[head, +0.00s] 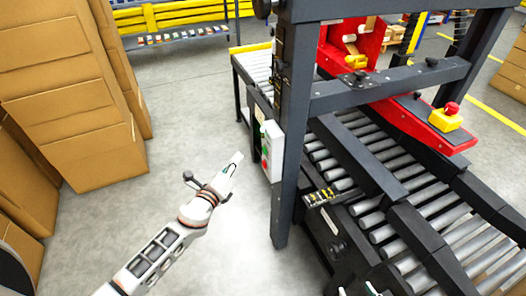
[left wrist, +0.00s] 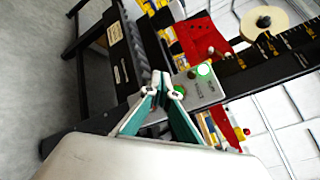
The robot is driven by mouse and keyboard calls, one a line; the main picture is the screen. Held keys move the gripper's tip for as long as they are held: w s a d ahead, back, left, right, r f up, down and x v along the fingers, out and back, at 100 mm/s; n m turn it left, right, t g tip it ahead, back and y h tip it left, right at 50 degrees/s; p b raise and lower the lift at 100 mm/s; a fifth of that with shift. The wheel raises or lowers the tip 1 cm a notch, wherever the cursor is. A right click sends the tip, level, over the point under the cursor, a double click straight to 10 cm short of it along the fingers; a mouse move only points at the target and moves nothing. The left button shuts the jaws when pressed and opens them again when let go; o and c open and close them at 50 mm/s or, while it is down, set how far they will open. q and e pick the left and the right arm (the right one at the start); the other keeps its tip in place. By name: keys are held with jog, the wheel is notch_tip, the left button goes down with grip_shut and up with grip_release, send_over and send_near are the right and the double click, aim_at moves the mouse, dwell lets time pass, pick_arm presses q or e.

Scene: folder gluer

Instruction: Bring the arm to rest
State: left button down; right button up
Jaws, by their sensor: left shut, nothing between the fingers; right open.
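My left arm reaches in from the bottom left of the head view. Its gripper (head: 236,160) is shut and empty, just left of a light control box (head: 271,152) on the machine's dark post. In the left wrist view the fingertips (left wrist: 173,88) meet in front of the same box (left wrist: 198,88), which has a lit green button. I cannot tell whether they touch it. The tips of my right gripper (head: 357,291) show at the bottom edge of the head view, apart and empty, beside the roller conveyor. The rest of it is out of view.
The folder gluer's dark frame (head: 292,110) and roller conveyor (head: 385,215) fill the right side. A red emergency-stop button (head: 452,108) sits on a yellow base. Stacked cardboard boxes (head: 85,110) stand at left. Bare floor (head: 185,100) lies between boxes and machine.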

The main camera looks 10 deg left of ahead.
dwell(0.7)
pick_arm(q)
jog(key=s+f+n+g, duration=0.2)
jog(key=s+f+n, duration=0.2)
jog(key=s+n, duration=0.4)
jog(key=s+d+f+n+g, duration=0.1)
jog(key=s+f+n+g, duration=0.1)
jog(key=s+f+n, duration=0.3)
jog(key=s+f+n+g, duration=0.2)
jog(key=s+f+n, duration=0.3)
jog(key=s+n, duration=0.6)
jog(key=s, duration=0.6)
jog(key=shift+d, duration=0.35)
pick_arm(e)
jog(key=c, duration=0.4)
pick_arm(q)
jog(key=shift+d, duration=0.15)
pick_arm(e)
jog(key=shift+d, duration=0.1)
jog(key=shift+c, duration=0.5)
